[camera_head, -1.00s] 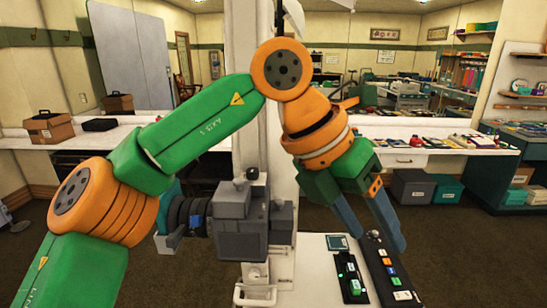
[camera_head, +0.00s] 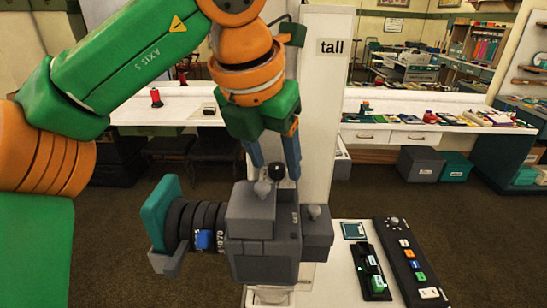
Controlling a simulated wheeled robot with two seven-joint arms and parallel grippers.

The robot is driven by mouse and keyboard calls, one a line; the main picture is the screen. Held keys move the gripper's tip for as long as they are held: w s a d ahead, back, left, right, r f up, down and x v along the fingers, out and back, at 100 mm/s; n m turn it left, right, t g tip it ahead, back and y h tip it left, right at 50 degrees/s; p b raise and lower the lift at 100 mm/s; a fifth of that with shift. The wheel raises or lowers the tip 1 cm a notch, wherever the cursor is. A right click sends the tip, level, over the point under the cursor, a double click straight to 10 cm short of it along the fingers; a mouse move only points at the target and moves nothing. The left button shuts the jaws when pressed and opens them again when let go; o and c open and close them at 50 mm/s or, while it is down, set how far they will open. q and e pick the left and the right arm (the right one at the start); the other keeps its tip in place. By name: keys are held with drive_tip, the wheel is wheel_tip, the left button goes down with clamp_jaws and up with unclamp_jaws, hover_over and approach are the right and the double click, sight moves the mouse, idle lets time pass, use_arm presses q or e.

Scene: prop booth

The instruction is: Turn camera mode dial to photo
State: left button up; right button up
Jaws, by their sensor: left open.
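The camera (camera_head: 262,222) is a blocky grey body with a dark ringed lens at its left, a teal piece (camera_head: 160,208) at the lens front and a blue piece (camera_head: 203,240) on the lens. Small knobs stand on its top: a grey one (camera_head: 262,188), a dark one (camera_head: 276,171) and one on the right block (camera_head: 314,211). I cannot tell which is the mode dial, and no photo mark is readable. My left gripper (camera_head: 278,172) points down, open, its blue fingers just above the camera top on either side of the dark knob. Contact is unclear. My right gripper is not in view.
A white stand (camera_head: 342,285) at the lower right bears a black panel with coloured buttons (camera_head: 410,262) and a smaller black panel (camera_head: 369,270). A pale column marked "tall" (camera_head: 330,100) rises behind the camera. White counters (camera_head: 390,105) line the back.

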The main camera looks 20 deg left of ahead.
use_arm(q)
drive_tip(key=shift+w+a, duration=0.1)
drive_tip(key=shift+c, duration=0.5)
drive_tip(key=shift+d, duration=0.3)
clamp_jaws()
drive_tip(key=shift+r+m, duration=0.1)
drive_tip(key=shift+m, duration=0.2)
drive_tip(key=m+h+p, duration=0.1)
drive_tip(key=m+p, duration=0.1)
drive_tip(key=m, duration=0.1)
drive_tip(key=shift+a+r+g, duration=0.1)
drive_tip(key=shift+a+g, duration=0.05)
drive_tip(key=shift+g, duration=0.25)
drive_tip(key=m+h+p, duration=0.1)
drive_tip(key=m, duration=0.1)
drive_tip(key=m+h+p, duration=0.1)
drive_tip(key=m+p, duration=0.1)
drive_tip(key=shift+a+m+g, duration=0.1)
drive_tip(key=shift+m+g, duration=0.3)
drive_tip(key=shift+m+p, duration=0.55)
drive_tip(key=shift+m, duration=0.15)
drive_tip(key=shift+m+g+h, duration=0.3)
drive_tip(key=shift+m+g, duration=0.2)
drive_tip(key=shift+m, duration=0.4)
drive_tip(key=shift+p, duration=0.3)
